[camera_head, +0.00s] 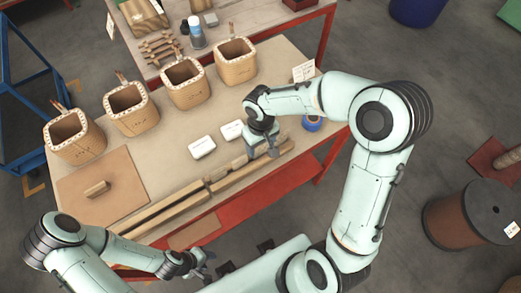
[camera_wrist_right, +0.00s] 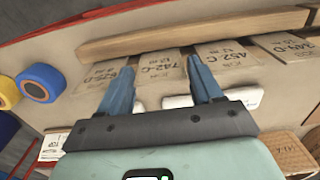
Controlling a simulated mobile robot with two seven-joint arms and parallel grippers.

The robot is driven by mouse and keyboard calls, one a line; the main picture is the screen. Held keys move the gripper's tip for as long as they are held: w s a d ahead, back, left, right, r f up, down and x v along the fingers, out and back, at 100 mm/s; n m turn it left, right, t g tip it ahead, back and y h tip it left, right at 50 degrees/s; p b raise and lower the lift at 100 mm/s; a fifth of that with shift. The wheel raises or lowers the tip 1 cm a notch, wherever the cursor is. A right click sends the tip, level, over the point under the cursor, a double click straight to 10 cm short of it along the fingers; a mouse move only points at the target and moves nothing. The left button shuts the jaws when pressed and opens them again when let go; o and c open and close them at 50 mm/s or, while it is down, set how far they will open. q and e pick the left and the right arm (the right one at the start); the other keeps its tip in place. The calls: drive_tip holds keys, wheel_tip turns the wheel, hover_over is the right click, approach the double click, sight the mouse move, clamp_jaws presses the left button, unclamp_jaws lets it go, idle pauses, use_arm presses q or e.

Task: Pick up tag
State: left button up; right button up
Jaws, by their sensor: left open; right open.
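Several brown paper tags with printed codes lie in a row along a wooden bar in the right wrist view. They include a 625-D tag (camera_wrist_right: 98,80), a 742-C tag (camera_wrist_right: 160,68), a 452-C tag (camera_wrist_right: 222,58) and a 349-D tag (camera_wrist_right: 287,46). My right gripper (camera_wrist_right: 160,75) is open above the row, its blue fingers on either side of the 742-C tag, apparently not holding it. In the head view my right gripper (camera_head: 270,150) hangs over the front of the table and hides part of the row. My left gripper (camera_head: 204,266) is open and empty off the table's front edge.
Wooden bars (camera_head: 165,207) run along the table's front. Several open coil boxes (camera_head: 182,84) stand behind. Two white blocks (camera_head: 202,147) lie between. A blue tape roll (camera_head: 312,123) sits at the right end, and a brown board (camera_head: 103,187) lies at the left.

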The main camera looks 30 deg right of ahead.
drive_tip(key=shift+f, duration=0.3)
drive_tip(key=c, duration=0.7)
drive_tip(key=shift+r, duration=0.15)
